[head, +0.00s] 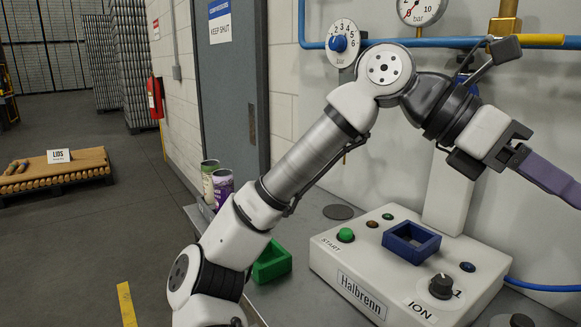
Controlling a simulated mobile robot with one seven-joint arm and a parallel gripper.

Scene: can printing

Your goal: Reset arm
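My arm rises from the bottom left, bends at the top and runs down to the right. My gripper (517,151) is at the right, raised in front of the wall and above the right side of the Halbrenn machine. A flat purple-grey strip (555,181) extends from its dark fingers to the right picture edge. The strip's far end is out of view. I cannot tell whether the fingers are closed on it.
The white Halbrenn machine (335,262) has a blue square holder (411,242), a green button and a black knob (441,286). Behind my arm are a green holder (272,264) and two cans (222,187). A pressure gauge (421,8) and pipes line the wall. A LIDS pallet (50,177) stands far left.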

